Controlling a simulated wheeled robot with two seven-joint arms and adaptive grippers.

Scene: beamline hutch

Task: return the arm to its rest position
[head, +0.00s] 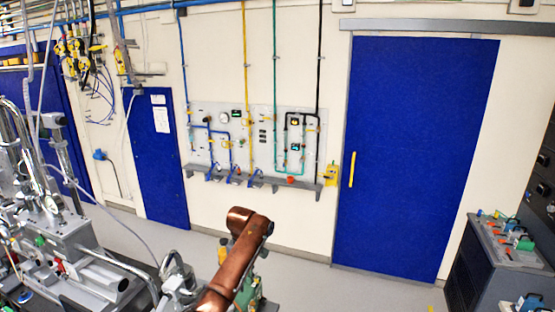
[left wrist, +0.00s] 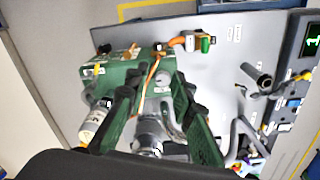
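In the left wrist view my left gripper (left wrist: 153,92) shows as two dark green fingers with black pads, spread well apart. Between and beyond them are a green box (left wrist: 125,66) and a grey metal cylinder (left wrist: 150,132). I cannot tell whether the fingers touch either of these; nothing appears clamped. In the head view a copper-brown arm link of mine rises at the bottom centre. The gripper itself cannot be made out clearly there. My right gripper is in neither view.
Metal beamline equipment (head: 60,245) crowds the left. A valve panel (head: 255,140) with a shelf hangs on the back wall. A blue door (head: 410,150) stands right of it. A control console (head: 505,245) is at the far right. Grey floor (head: 340,285) is clear before the door.

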